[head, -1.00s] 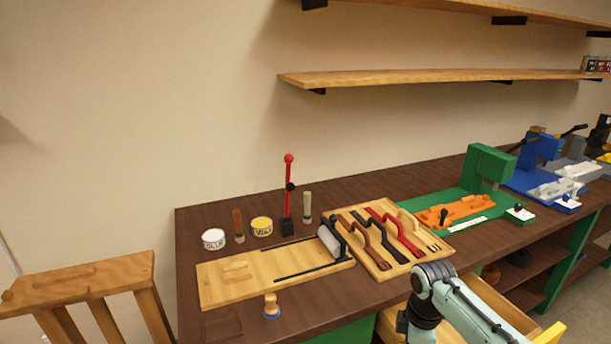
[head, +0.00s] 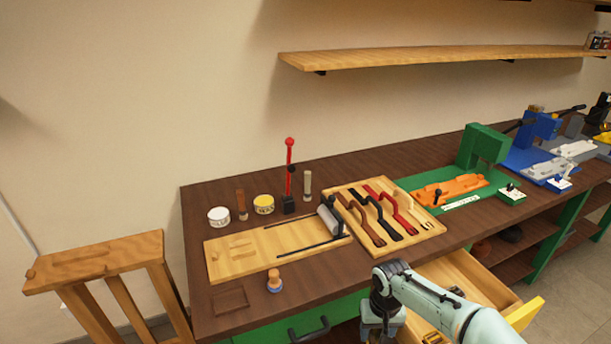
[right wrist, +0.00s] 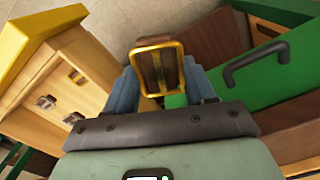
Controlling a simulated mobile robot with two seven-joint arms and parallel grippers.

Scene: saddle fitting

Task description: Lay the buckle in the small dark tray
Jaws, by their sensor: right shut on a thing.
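The buckle (right wrist: 160,68), a gold-coloured rectangular frame with a brown inside, is between the blue fingers of my right gripper (right wrist: 161,86) in the right wrist view. The gripper is shut on it. In the head view my right gripper (head: 378,330) hangs low in front of the bench, near the open drawer, and the buckle cannot be made out there. The small dark tray (head: 231,300) lies flat on the bench's front left corner, left of the gripper, and looks empty. My left gripper is not in view.
An open wooden drawer (right wrist: 62,85) with a yellow front holds several small metal pieces. A closed green drawer with a dark handle (head: 308,332) is below the bench edge. A wooden stamp (head: 274,281) stands right of the tray, and a wooden board (head: 225,268) lies behind it.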

